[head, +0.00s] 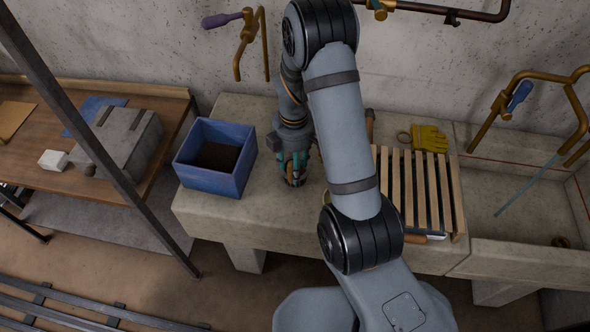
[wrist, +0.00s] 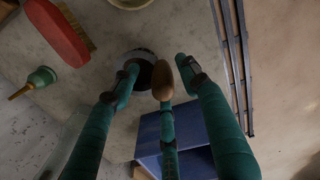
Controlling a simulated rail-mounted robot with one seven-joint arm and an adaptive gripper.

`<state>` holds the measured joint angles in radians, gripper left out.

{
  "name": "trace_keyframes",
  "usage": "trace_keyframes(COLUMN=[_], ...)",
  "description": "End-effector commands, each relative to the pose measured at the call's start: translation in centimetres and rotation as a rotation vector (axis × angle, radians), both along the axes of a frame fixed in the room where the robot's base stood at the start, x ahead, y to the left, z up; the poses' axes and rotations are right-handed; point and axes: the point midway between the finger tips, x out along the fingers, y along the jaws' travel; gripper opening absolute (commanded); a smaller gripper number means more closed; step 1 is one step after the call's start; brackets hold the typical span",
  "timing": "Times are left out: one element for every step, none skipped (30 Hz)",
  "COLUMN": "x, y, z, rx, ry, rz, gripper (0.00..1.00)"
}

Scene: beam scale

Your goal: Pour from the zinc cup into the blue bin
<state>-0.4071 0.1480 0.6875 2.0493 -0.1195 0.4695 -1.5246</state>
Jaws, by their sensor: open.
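The blue bin (head: 240,181) stands on the left end of the stone counter, with dark brown material inside. Its blue side also shows in the wrist view (wrist: 149,142). A round vessel with a grey rim and dark inside, seemingly the zinc cup (wrist: 143,74), stands on the counter beside my fingertips in the wrist view. What it holds is too dark to tell. My gripper (head: 294,174) points down just right of the bin. In the wrist view, its green fingers (wrist: 158,68) are spread, with a brown rounded piece at the middle one. I cannot tell whether they touch the cup.
A slatted wooden rack (head: 412,190) and yellow gloves (head: 429,138) lie to the right on the counter. A red brush (wrist: 58,32) and a green-handled tool (wrist: 41,78) show in the wrist view. Brass taps (head: 250,40) jut from the wall. A basin (head: 510,205) is far right.

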Motion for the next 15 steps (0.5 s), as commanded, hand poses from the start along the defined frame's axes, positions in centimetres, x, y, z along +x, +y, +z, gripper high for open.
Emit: trace_keyframes(x=[-0.06, -0.05, -0.03, -0.01, 0.0, 0.02, 0.02, 0.02, 0.02, 0.02, 0.02, 0.02, 0.02, 0.02, 0.02], y=[-0.01, 0.01, 0.02, 0.02, 0.02, 0.03, 0.02, 0.02, 0.02, 0.02, 0.02, 0.02, 0.02, 0.02, 0.01], z=[-0.4, -0.59, -0.78, -0.86, -0.89, -0.91, -0.9, -0.9, -0.9, -0.89, -0.89, -0.89, -0.88, -0.88, -0.88], rx=[0.0, 0.0, 0.0, 0.0, 0.0, 0.0, 0.0, 0.0, 0.0, 0.0, 0.0, 0.0, 0.0, 0.0, 0.0], ry=[0.002, 0.001, 0.0, 0.0, -0.001, -0.001, -0.002, -0.002, -0.001, -0.002, -0.001, -0.001, -0.001, -0.001, -0.001], rz=[-0.001, -0.001, -0.001, -0.001, -0.001, -0.001, -0.001, -0.001, -0.001, -0.001, -0.001, -0.001, -0.001, -0.001, -0.001], gripper=[0.45, 0.45, 0.45, 0.45, 0.45, 0.45, 0.45, 0.45, 0.45, 0.44, 0.43, 0.4, 0.38, 0.37, 0.34])
